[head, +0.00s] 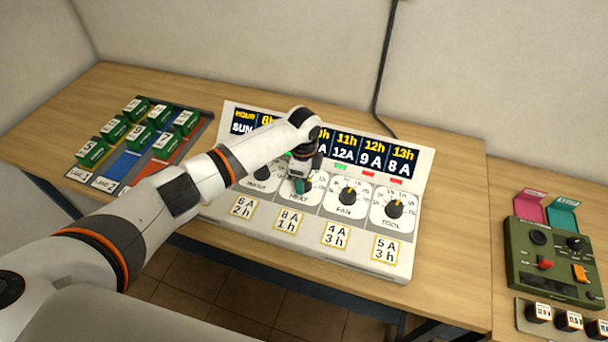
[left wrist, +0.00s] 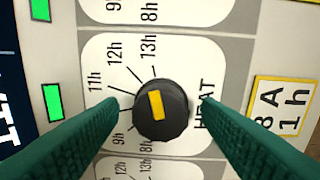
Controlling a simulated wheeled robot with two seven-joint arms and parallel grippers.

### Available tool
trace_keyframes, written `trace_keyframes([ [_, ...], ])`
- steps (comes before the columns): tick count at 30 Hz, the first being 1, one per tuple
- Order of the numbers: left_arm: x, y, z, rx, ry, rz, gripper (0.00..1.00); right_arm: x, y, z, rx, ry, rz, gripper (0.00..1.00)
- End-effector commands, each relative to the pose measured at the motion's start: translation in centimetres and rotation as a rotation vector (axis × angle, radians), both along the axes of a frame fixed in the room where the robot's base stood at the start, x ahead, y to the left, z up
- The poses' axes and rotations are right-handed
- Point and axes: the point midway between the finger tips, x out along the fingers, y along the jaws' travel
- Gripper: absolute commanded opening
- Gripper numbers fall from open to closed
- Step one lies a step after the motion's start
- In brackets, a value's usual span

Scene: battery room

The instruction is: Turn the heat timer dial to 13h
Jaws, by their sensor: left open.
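The heat timer dial (left wrist: 162,110) is a round black knob with a yellow pointer bar, on a white plate marked 8h to 13h, in the left wrist view. The bar lies nearly upright in that picture, its upper end toward the 13h mark (left wrist: 149,46). My left gripper (left wrist: 163,115) is open, its green fingers on either side of the knob with gaps visible. The left finger hides part of the scale. In the head view my left gripper (head: 301,183) is over the HEAT plate (head: 312,200) and hides the knob. My right gripper is not in view.
The white panel (head: 260,236) also has a FAN dial (head: 347,196) and a TOOL dial (head: 394,208) to the right. A display board (head: 424,170) rises behind. Green blocks (head: 137,134) stand at the left; a green control box (head: 541,261) stands at the right.

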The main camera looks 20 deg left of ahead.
Motion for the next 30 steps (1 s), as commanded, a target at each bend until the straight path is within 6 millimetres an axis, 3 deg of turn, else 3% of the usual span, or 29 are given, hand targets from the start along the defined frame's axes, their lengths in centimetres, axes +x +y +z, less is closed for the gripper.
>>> trace_keyframes([
  [5,0.0,0.1,1.0,-0.001,-0.001,0.001,0.59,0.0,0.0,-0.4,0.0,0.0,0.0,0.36],
  [15,-0.1,-0.1,7.8,-0.002,-0.006,-0.001,0.59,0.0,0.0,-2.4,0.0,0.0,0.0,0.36],
  [21,-0.2,-0.1,10.9,-0.001,-0.003,-0.001,0.59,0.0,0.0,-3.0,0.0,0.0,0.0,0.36],
  [30,-0.3,0.0,12.1,0.0,-0.001,0.0,0.59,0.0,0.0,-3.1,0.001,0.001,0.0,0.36],
])
